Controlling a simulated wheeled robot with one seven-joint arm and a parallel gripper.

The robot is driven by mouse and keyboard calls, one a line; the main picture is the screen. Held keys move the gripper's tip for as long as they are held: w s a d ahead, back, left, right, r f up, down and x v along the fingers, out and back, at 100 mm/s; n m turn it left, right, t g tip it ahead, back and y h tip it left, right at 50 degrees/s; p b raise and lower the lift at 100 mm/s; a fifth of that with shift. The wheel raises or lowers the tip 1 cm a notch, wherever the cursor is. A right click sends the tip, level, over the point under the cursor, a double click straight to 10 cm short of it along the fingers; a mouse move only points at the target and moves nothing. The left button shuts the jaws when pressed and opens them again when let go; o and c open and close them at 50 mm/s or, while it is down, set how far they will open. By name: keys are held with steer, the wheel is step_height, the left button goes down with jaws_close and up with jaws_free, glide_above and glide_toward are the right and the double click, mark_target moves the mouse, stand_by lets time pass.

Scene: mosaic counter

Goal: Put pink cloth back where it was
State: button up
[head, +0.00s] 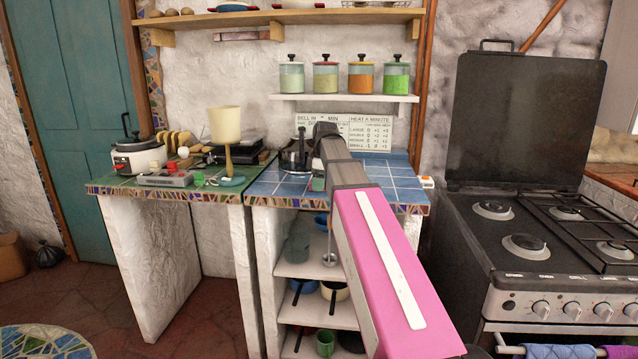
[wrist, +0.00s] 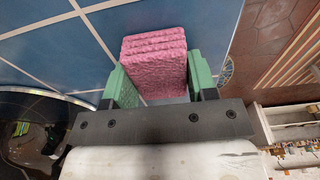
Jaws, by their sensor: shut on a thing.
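The pink cloth (wrist: 155,62) shows in the wrist view as a thick, folded, textured block. My gripper (wrist: 156,82) is shut on it, with a green finger on each side. The cloth is over the blue tiled counter (head: 272,186), near its edge; I cannot tell whether it touches the tiles. In the head view my gripper (head: 318,184) is low over the front of this counter. My arm hides part of the counter, and I cannot make out the cloth there.
A dark round vessel (head: 294,160) stands close to my gripper's left. A green counter (head: 118,184) holds a cooker and a lamp-like object. Some tiles right of my arm are bare.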

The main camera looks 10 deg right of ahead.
steer(key=o, duration=1)
steer(key=shift+c, duration=0.2)
step_height(320, 180, up, 12)
steer(key=d, duration=0.1)
steer(key=shift+s+d, duration=0.2)
steer(key=shift+s, duration=0.05)
